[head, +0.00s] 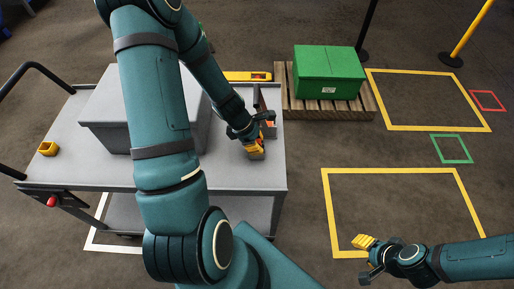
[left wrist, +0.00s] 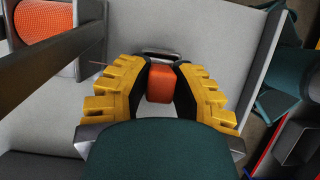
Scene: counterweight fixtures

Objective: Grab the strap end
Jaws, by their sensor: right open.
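In the left wrist view an orange block-like piece, which looks like the strap end (left wrist: 160,87), sits between the dark pads of my left gripper (left wrist: 163,72). The pads appear to press on both its sides. A grey slotted piece (left wrist: 160,54) lies just beyond the fingertips. In the head view my left gripper (head: 255,147) is low over the right part of the grey cart top (head: 268,178); its fingers hide the strap end there. My right gripper (head: 369,257) is open and empty at the lower right, above the floor.
A large grey box (head: 105,105) and a small yellow piece (head: 47,148) are on the cart. An orange textured piece (left wrist: 45,25) lies in a grey recess. A green crate (head: 328,68) stands on a wooden pallet (head: 300,106). Taped floor areas on the right are clear.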

